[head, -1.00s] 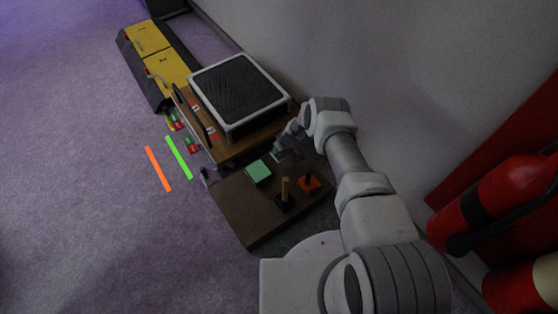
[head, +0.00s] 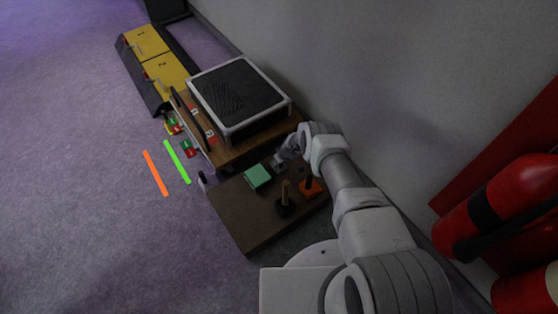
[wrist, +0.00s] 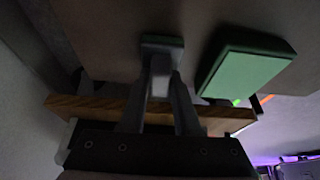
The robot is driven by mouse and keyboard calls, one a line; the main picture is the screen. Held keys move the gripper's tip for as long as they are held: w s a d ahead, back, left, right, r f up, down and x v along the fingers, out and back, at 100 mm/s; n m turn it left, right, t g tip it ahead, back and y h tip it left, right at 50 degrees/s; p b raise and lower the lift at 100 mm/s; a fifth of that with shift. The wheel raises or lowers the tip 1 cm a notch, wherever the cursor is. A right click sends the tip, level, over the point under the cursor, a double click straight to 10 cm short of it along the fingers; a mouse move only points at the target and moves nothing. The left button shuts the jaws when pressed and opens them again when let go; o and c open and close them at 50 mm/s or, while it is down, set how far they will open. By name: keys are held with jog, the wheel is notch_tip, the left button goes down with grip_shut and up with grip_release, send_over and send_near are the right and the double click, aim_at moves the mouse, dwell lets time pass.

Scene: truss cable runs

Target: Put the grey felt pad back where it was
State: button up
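The grey felt pad (wrist: 162,41) looks like a small dark grey-green block with a pale upright part in the wrist view. My gripper (wrist: 160,74) has its fingertips closed around that pale part, with the pad just beyond them against or close over the brown board. Whether the pad touches the board I cannot tell. In the head view my gripper (head: 281,164) is low over the back edge of the dark brown board (head: 240,215), and the pad is hidden there. A green block (head: 257,177) lies to the left of my gripper and also shows in the wrist view (wrist: 245,68).
Two posts, one tan on a black base (head: 285,196) and one on an orange base (head: 310,187), stand on the board near my arm. A wooden stand with a black-topped box (head: 238,92) is behind. Red cylinders (head: 490,215) are at right.

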jog(key=o, duration=0.4)
